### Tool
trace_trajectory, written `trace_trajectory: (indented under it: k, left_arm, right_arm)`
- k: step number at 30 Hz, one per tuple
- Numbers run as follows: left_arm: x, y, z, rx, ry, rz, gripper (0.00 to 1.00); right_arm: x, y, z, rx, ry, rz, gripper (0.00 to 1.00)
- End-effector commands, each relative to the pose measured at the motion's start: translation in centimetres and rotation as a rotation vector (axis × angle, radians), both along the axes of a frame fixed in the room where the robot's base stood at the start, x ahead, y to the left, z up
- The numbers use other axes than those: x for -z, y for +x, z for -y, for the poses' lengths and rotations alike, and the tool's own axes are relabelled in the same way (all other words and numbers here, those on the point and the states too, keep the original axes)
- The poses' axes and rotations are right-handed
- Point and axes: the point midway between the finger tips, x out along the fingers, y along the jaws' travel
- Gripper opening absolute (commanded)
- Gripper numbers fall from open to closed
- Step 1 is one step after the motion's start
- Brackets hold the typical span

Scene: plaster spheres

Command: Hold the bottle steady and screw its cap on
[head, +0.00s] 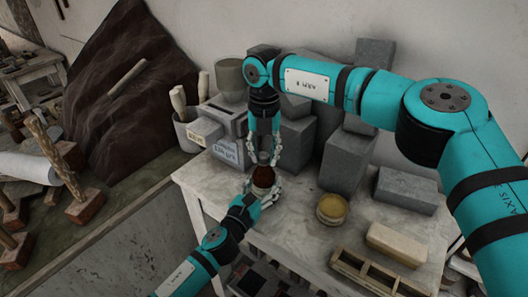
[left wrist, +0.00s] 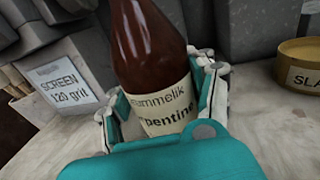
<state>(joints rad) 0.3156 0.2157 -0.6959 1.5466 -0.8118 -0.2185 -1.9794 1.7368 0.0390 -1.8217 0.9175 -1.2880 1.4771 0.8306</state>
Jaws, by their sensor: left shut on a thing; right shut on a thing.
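The bottle (head: 263,178) is brown glass and stands upright near the front left edge of the grey work table. The left wrist view shows its body close up (left wrist: 150,45), with a cream label reading "pentine" in part. My left gripper (head: 264,190) is shut around the bottle's lower body, one finger on each side. My right gripper (head: 264,157) points down from above and is shut at the bottle's top, on the dark cap (head: 264,158). The fingers mostly hide the cap, so I cannot tell how it sits on the neck. The left wrist view cuts off the bottle's top.
A yellowish round tin (head: 332,208) stands right of the bottle. Grey blocks (head: 345,160) crowd the table's back. Boxes marked with grit labels (head: 225,150) and a tool pot (head: 194,128) stand behind left. A wooden mould (head: 375,272) and a pale block (head: 397,244) lie at the front right.

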Motion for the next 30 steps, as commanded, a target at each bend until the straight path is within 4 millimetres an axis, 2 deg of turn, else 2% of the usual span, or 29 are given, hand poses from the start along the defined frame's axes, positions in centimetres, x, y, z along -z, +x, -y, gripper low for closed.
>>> trace_trajectory:
  k: [1,5,6,11,20,23,30]
  left_arm:
    - [0.2,-0.1,0.1,0.002,0.004,-0.003,0.0]
    - [0.2,-0.1,0.1,0.002,0.004,-0.003,0.0]
    - [0.2,-0.1,0.1,0.002,0.003,-0.003,0.0]
    - [0.2,-0.1,0.1,0.002,0.002,-0.004,0.0]
    - [0.2,-0.1,0.0,0.0,0.002,-0.004,0.0]
    - [0.2,-0.1,0.0,0.0,0.001,-0.004,0.0]
    - [0.3,-0.1,0.0,0.0,0.001,-0.004,0.0]
  right_arm:
    - [-0.1,0.2,0.1,0.065,0.001,0.005,0.0]
    - [-0.1,0.2,0.1,0.051,0.0,0.005,0.0]
    - [-0.1,0.2,0.1,0.051,0.0,0.005,0.3]
    - [-0.1,0.1,0.1,0.049,0.0,0.003,0.51]
    - [-0.2,0.1,0.0,0.046,0.0,0.001,0.51]
    - [-0.9,0.1,0.0,0.046,0.0,0.002,0.51]
    - [-4.0,0.0,0.0,0.046,0.0,0.001,0.51]
